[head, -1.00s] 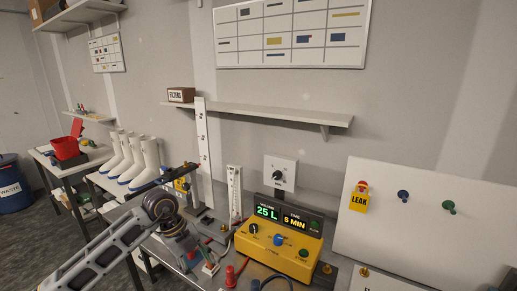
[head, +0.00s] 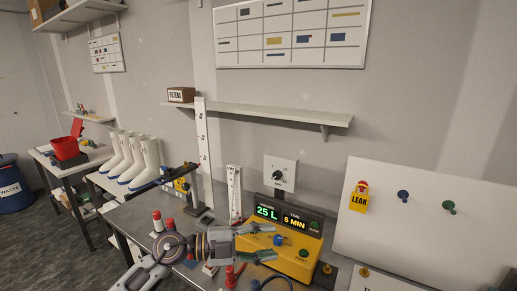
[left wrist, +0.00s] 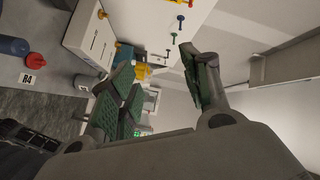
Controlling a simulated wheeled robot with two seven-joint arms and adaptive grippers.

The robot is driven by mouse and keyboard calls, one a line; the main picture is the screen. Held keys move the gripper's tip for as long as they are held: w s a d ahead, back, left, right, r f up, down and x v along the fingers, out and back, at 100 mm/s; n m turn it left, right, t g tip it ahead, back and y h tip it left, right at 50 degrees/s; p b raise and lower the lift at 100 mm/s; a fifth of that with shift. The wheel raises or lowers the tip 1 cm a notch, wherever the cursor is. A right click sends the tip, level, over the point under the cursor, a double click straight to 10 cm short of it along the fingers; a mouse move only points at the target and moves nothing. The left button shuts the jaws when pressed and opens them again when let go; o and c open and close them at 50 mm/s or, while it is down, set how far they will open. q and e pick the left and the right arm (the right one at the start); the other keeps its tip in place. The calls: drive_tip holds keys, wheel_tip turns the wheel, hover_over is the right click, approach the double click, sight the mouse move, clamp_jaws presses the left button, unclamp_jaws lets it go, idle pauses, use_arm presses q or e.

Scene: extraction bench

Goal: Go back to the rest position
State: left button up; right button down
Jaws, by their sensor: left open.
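My left gripper (head: 268,243) reaches in from the lower left and stands in front of the left part of the yellow control box (head: 297,262). It is open, with nothing seen between its fingers. In the left wrist view its two green-padded fingers (left wrist: 158,68) are spread wide apart. The gripper hides part of the box's left side. The box display reads 25 L and 5 MIN. My right gripper is in neither view now.
Red-capped bottles (head: 157,221) stand on the bench behind my left forearm. A red item (head: 230,276) stands close below the gripper. A white panel (head: 425,225) with a LEAK tag (head: 359,199) is at the right. White boots (head: 150,158) stand at the left.

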use_arm(q)
drive_tip(key=w+a+r+n+t+h, duration=0.2)
drive_tip(key=w+a+r+n+t, duration=0.1)
drive_tip(key=r+n+t, duration=0.5)
drive_tip(key=w+a+f+n+t+y, duration=0.2)
drive_tip(key=w+a+n+t+y, duration=0.1)
drive_tip(key=a+n+t+y, duration=0.5)
drive_tip(key=s+a+f+n+g+y, duration=0.1)
drive_tip(key=a+f+n+g+y, duration=0.1)
drive_tip(key=a+f+n+y, duration=0.5)
drive_tip(key=s+a+f+n+g+y, duration=0.1)
drive_tip(key=a+f+n+g+y, duration=0.3)
drive_tip(key=f, duration=0.6)
drive_tip(key=s+a+f+m+g, duration=0.1)
drive_tip(key=s+f+g, duration=0.4)
drive_tip(key=s+f, duration=0.5)
drive_tip(key=s+a+f+g, duration=0.1)
drive_tip(key=s+f+g, duration=0.5)
drive_tip(key=s, duration=0.6)
wheel_tip(320, 180, down, 34)
drive_tip(key=s, duration=0.3)
drive_tip(key=s+a+f, duration=0.2)
drive_tip(key=s+f, duration=0.8)
drive_tip(key=s, duration=0.1)
drive_tip(key=s+a+f+g, duration=0.1)
drive_tip(key=s+a+f, duration=0.1)
drive_tip(key=s+f, duration=0.8)
drive_tip(key=shift+s, duration=0.45)
